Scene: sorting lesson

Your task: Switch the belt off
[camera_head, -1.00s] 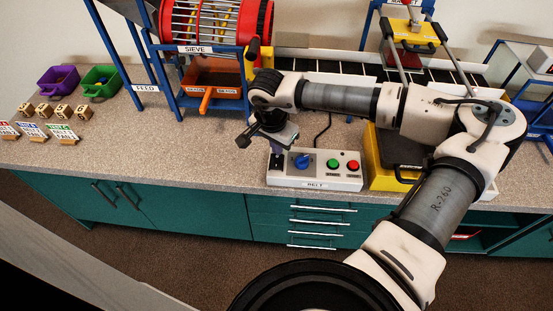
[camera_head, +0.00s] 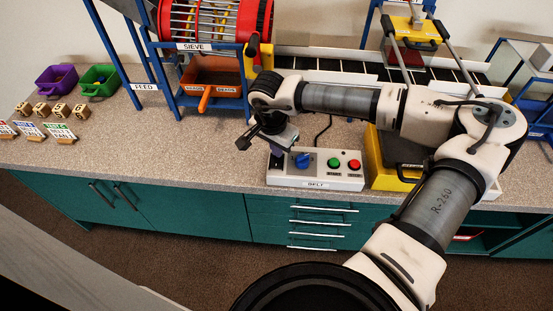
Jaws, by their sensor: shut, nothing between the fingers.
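The belt control box (camera_head: 314,184) is a pale box labelled BELT at the front of the counter. It carries a blue knob (camera_head: 302,160), a green button (camera_head: 334,162) and a red button (camera_head: 354,164). The black conveyor belt (camera_head: 330,76) runs along the back of the counter, partly hidden behind my arm.
A red drum sieve (camera_head: 262,22) on a blue frame, with an orange tray (camera_head: 212,80), stands behind left. Purple (camera_head: 57,80) and green (camera_head: 99,80) bins and small wooden blocks (camera_head: 61,111) are far left. Counter left of the box is clear.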

